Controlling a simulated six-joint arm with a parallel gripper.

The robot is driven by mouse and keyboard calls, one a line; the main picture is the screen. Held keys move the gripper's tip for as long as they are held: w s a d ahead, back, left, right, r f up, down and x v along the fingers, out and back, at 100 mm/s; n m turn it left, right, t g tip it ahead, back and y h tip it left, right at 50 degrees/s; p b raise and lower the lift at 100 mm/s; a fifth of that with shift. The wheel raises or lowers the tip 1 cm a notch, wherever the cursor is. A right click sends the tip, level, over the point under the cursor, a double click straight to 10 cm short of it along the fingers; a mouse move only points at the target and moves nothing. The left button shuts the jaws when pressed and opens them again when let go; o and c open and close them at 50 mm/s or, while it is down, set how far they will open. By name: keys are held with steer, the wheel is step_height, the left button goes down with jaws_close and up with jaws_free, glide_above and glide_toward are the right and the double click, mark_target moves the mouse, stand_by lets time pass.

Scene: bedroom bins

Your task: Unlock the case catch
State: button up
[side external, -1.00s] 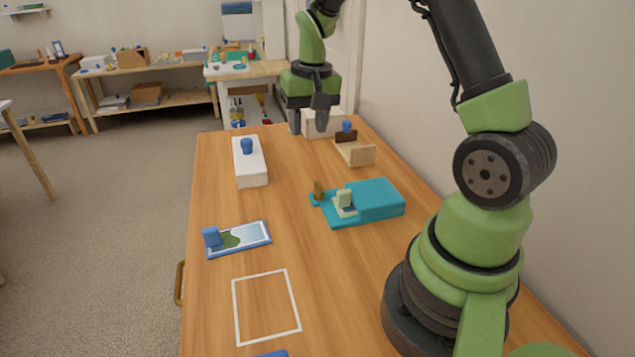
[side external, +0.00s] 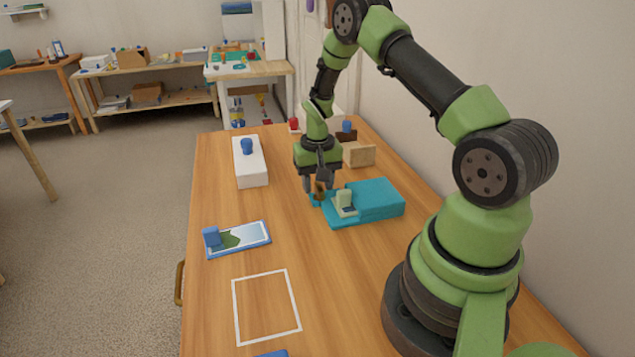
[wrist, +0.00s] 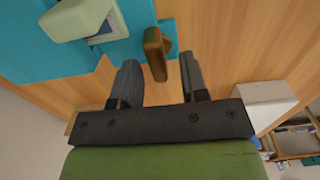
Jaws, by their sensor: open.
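The teal case (side external: 378,199) lies on the wooden table, and its teal body also shows in the wrist view (wrist: 55,55). A brown catch (side external: 319,187) stands at its left end; in the wrist view the catch (wrist: 155,52) sits near the gap between my fingertips. A pale green handle-like block (side external: 345,200) sits on the case beside it, and shows at upper left in the wrist view (wrist: 75,18). My gripper (side external: 318,194) is open and points down at the catch, one finger on each side. I cannot tell whether a finger touches it.
A white box with a blue knob (side external: 250,162) stands to the left. A wooden holder (side external: 358,154) is behind the case. A blue-framed picture (side external: 240,239) and a white outlined rectangle (side external: 266,308) lie nearer the front. The table between them is clear.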

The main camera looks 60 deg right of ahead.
steer(key=shift+f, duration=0.15)
jaws_close()
